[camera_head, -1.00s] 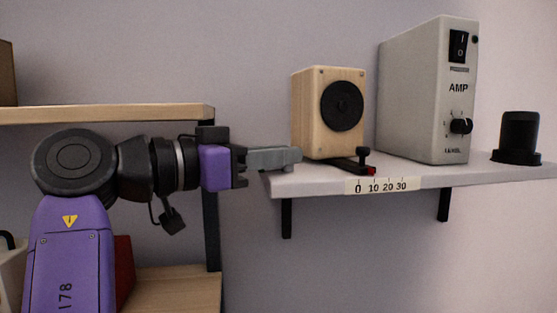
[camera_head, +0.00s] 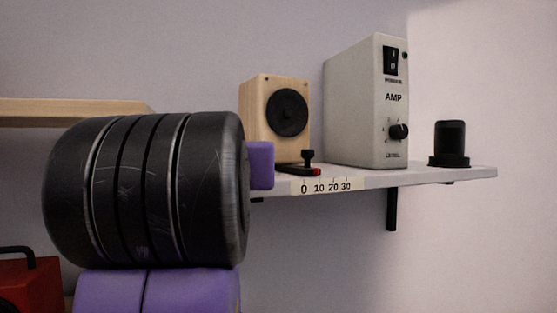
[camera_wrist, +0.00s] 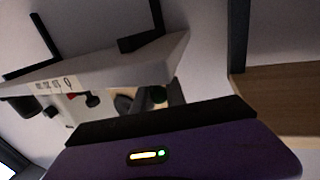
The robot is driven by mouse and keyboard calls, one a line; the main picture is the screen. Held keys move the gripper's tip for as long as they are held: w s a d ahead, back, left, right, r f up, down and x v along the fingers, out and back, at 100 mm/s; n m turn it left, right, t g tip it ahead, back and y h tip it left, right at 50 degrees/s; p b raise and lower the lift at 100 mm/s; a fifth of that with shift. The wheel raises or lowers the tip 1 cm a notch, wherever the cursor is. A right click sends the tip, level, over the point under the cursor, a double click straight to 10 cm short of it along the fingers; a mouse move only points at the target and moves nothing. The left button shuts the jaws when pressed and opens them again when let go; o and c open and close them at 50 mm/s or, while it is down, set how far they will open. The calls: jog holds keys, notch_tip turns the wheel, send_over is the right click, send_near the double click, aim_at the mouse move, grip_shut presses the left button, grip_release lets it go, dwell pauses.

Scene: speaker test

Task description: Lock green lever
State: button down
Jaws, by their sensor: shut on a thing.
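A small dark green knob, the visible part of the green lever (camera_wrist: 158,94), shows in the wrist view near the end of the shelf. My gripper (camera_wrist: 140,102) is at that spot, its grey fingers shut on the lever; the purple gripper body hides much of the grip. In the head view my thick black wrist covers the fingers and the lever, and only a purple part of the gripper shows beside the speaker. The lever's exact angle cannot be told.
The pale shelf (camera_head: 400,179) carries a wooden speaker (camera_head: 262,105), a grey amp (camera_head: 350,110), a black cylinder (camera_head: 450,140) and a black slider with a red tip (camera_head: 308,162) by the printed scale (camera_head: 325,186). A wooden shelf (camera_head: 70,112) stands left.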

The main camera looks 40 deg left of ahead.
jog(key=shift+w+d+r+n+g+y, duration=0.1)
jog(key=shift+n+g+y, duration=0.65)
jog(key=shift+g, duration=0.3)
jog(key=shift+w+d+n+g+y, duration=0.1)
jog(key=shift+n+g+y, duration=0.55)
jog(key=shift+n+g, duration=0.3)
jog(key=shift+p, duration=0.3)
jog(key=c, duration=1.4)
grip_release()
jog(key=shift+o, duration=0.2)
jog(key=b+v, duration=0.2)
jog(key=v, duration=0.5)
jog(key=shift+d, duration=0.4)
